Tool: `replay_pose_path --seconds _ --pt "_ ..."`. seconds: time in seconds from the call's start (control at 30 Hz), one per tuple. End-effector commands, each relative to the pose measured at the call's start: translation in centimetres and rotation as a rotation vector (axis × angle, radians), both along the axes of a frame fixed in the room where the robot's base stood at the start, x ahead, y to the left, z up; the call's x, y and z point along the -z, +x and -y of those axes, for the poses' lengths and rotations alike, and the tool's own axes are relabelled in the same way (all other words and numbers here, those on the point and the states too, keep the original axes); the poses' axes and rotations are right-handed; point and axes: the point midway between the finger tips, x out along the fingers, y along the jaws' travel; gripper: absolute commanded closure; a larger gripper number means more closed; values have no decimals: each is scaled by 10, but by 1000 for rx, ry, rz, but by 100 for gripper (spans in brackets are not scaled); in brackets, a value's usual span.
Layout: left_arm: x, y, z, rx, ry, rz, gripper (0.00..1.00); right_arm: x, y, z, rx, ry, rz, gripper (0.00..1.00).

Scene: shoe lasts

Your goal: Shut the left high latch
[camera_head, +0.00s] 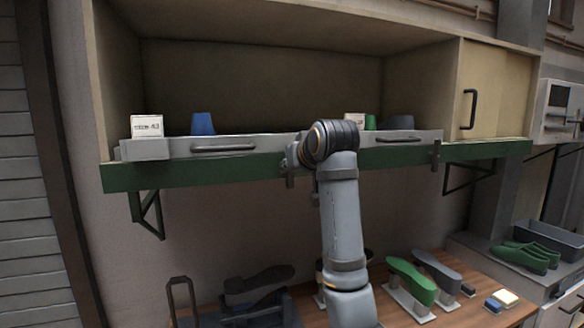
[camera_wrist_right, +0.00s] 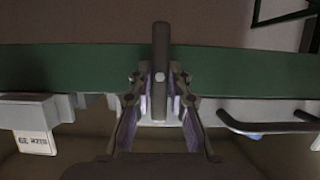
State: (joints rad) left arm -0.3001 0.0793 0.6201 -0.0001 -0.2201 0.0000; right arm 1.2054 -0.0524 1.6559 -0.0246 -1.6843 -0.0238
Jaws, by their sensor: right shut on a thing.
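The left high latch (camera_head: 290,177) is a dark bar at the front of the green shelf beam, at the right end of the left drawer (camera_head: 223,148). In the right wrist view the latch bar (camera_wrist_right: 160,50) stands upright across the green beam. My right gripper (camera_wrist_right: 160,103) has its two fingers on either side of the bar and is shut on it. In the head view my wrist and arm hide most of this gripper and part of the latch. My left gripper is not in view.
A second latch (camera_head: 435,155) stands upright by the right drawer (camera_head: 398,138). A labelled white box (camera_head: 146,127) and a blue block (camera_head: 203,124) sit at the left drawer. Below, the wooden bench (camera_head: 395,318) holds shoe lasts, including a green one (camera_head: 411,280).

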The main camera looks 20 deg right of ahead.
Motion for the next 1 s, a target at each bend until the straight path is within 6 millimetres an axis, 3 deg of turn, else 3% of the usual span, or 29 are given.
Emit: replay_pose_path --seconds 0.4,0.43,0.57,0.87,1.0 --pt "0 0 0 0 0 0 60 -2 0 0 0 -7 5 100" --pt "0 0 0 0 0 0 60 -2 0 0 0 -7 5 78" --pt "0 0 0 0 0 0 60 -1 0 0 1 -6 4 61" --pt "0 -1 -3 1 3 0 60 -1 -1 0 0 -5 2 59" --pt "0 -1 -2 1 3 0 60 -8 -16 1 0 -5 5 59"
